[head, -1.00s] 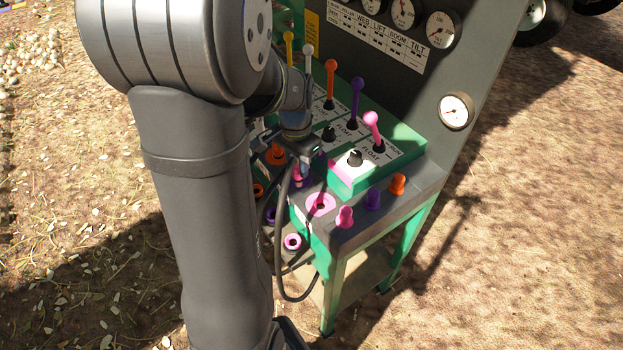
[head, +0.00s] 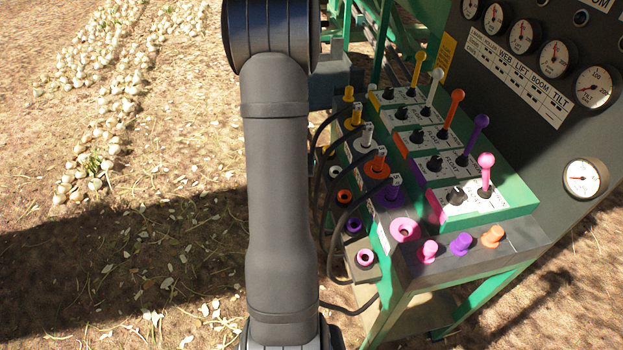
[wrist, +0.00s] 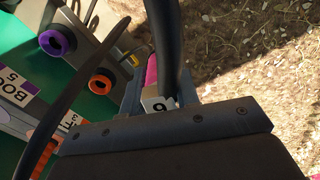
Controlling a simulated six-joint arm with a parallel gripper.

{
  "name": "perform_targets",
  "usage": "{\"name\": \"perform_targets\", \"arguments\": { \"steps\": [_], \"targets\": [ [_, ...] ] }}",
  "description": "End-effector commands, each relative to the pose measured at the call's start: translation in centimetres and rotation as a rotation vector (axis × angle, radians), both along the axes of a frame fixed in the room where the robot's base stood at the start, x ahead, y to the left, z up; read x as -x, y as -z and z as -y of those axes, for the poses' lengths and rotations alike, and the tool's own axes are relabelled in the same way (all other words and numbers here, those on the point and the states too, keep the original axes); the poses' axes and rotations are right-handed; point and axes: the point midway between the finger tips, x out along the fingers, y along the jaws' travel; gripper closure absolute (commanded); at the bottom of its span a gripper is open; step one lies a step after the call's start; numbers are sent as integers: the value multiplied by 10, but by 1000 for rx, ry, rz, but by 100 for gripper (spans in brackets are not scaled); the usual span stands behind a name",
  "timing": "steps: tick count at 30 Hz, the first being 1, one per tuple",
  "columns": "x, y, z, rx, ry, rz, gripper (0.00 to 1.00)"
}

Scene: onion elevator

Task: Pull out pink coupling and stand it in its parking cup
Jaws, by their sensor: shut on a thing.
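My gripper (wrist: 160,98) is shut on the pink coupling (wrist: 152,72) in the wrist view. The coupling has a pale block marked 6 and a black hose beside it. In the head view my arm hides both gripper and coupling. The pink socket (head: 404,229) on the upper ledge is empty. A smaller pink ring, apparently the parking cup (head: 365,258), sits on the lower shelf and is also empty.
Purple (head: 395,187), orange (head: 377,167) and other couplings stand in the upper row with looping black hoses. Empty purple (head: 355,225) and orange (head: 344,196) cups line the lower shelf. Levers (head: 486,165) and knobs rise behind. Open ground lies left.

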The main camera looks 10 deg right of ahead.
Motion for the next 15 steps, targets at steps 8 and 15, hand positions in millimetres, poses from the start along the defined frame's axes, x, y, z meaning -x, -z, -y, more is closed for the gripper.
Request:
{"name": "perform_targets", "arguments": {
  "steps": [8,15],
  "targets": [
    [16,8,2,0,-25,1,100],
    [39,1,33,0,78,1,100]
  ]
}}
